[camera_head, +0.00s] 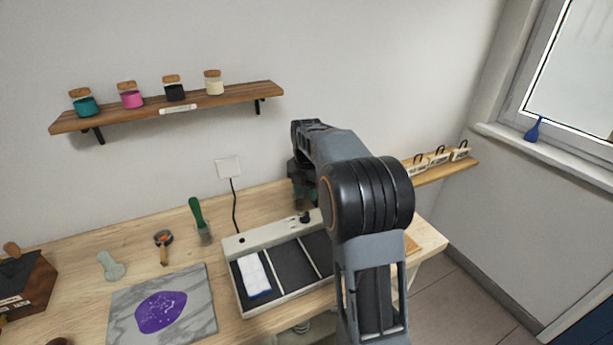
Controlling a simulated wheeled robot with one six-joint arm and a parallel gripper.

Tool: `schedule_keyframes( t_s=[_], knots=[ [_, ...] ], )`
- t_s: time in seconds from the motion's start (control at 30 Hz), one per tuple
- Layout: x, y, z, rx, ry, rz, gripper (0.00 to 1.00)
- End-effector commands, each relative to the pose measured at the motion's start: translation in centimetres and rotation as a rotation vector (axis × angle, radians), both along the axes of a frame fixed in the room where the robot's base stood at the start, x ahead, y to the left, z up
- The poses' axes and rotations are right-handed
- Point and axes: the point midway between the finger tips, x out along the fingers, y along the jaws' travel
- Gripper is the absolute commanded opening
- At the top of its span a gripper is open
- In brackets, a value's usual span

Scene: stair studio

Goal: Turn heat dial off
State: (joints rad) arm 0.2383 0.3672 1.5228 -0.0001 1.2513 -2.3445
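A cream-framed heating unit (262,237) with dark plates lies on the wooden table. A black dial (305,217) sits on its rear strip, toward the right end, and a small dark spot (241,240) marks the left end of that strip. The dial's pointer position is too small to read. My gripper (301,200) hangs downward just behind and above the dial. My own arm covers much of the gripper and the right part of the unit. I cannot see whether the fingers touch the dial or how far apart they are.
A white folded cloth (254,274) lies on the unit's left plate. A marble slab (198,302) with a purple patch, a green-handled brush (197,215) and a small round tool (163,241) lie to the left. A wall shelf (190,105) with several jars hangs above.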

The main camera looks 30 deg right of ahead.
Motion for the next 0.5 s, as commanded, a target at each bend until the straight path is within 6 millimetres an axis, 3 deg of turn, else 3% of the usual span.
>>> schedule_keyframes(
  t_s=[0.2,0.5],
  knots=[
    [0.0,0.0,3.7,-0.001,-0.003,0.000,0.39],
    [0.0,0.0,5.9,0.000,-0.001,0.000,0.39]
  ],
)
